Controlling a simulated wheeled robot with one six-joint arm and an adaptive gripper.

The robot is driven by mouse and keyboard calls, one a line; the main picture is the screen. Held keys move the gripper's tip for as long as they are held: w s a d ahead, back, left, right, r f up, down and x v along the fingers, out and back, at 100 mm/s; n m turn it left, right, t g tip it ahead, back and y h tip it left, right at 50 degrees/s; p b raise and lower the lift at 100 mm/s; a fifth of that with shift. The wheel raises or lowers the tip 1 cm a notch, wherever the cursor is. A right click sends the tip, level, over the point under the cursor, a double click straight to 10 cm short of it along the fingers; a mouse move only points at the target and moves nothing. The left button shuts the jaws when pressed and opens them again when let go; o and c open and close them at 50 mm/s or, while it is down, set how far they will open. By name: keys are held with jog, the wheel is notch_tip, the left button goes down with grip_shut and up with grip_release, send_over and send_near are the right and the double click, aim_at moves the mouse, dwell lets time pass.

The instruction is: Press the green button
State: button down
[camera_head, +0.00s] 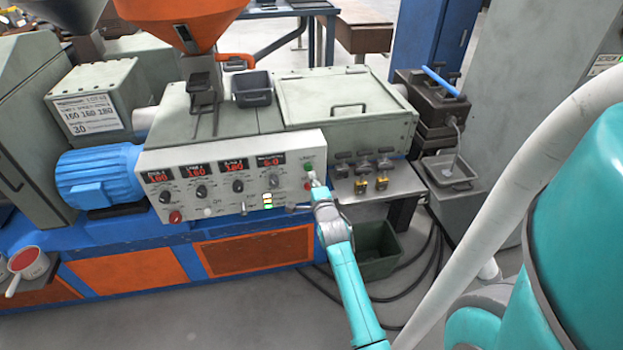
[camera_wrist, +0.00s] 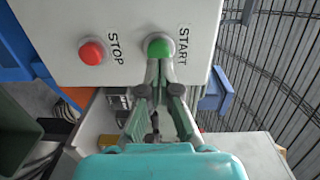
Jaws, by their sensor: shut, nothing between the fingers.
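The green button (camera_wrist: 160,47) is round, sits in a light collar on a pale panel and is labelled START. It also shows near the panel's right end in the head view (camera_head: 309,166). My gripper (camera_wrist: 161,65) is shut and empty, its fingertips together right at the lower edge of the green button in the wrist view. Whether they touch it I cannot tell. In the head view my gripper (camera_head: 314,180) points up at the panel just below the button. The red button (camera_wrist: 92,53), labelled STOP, is left of the green one in the wrist view.
The white control panel (camera_head: 220,196) carries red number displays, knobs and another red button (camera_head: 174,216). Right of it, a metal shelf (camera_head: 375,184) holds brass-coloured parts. A dark green bin (camera_head: 375,258) stands below, with black cables on the floor.

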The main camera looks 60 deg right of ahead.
jog(key=v, duration=0.9)
jog(key=shift+s+a, duration=0.2)
jog(key=shift+s, duration=0.05)
jog(key=shift+f, duration=0.1)
jog(key=s+a+f+n+t+y, duration=0.15)
jog(key=a+n, duration=0.25)
jog(key=a, duration=0.4)
jog(key=s+a+f+n+t+y, duration=0.1)
jog(key=s+a+n+y, duration=0.2)
jog(key=a, duration=0.5)
jog(key=s+a+f+n+t+y, duration=0.1)
jog(key=s+a+f+n, duration=0.15)
jog(key=a+n, duration=0.4)
jog(key=s+a+r+n+y, duration=0.3)
jog(key=s+a+r+n, duration=0.1)
jog(key=s+a+n, duration=0.3)
jog(key=s+a+r+n+y, duration=0.4)
jog(key=s+a+n, duration=0.3)
jog(key=s+a, duration=0.2)
jog(key=shift+s+a+r, duration=0.25)
jog(key=shift+s+r, duration=0.1)
jog(key=shift+s, duration=0.4)
jog(key=shift+d+g+y, duration=0.1)
jog(key=shift+g+y, duration=0.15)
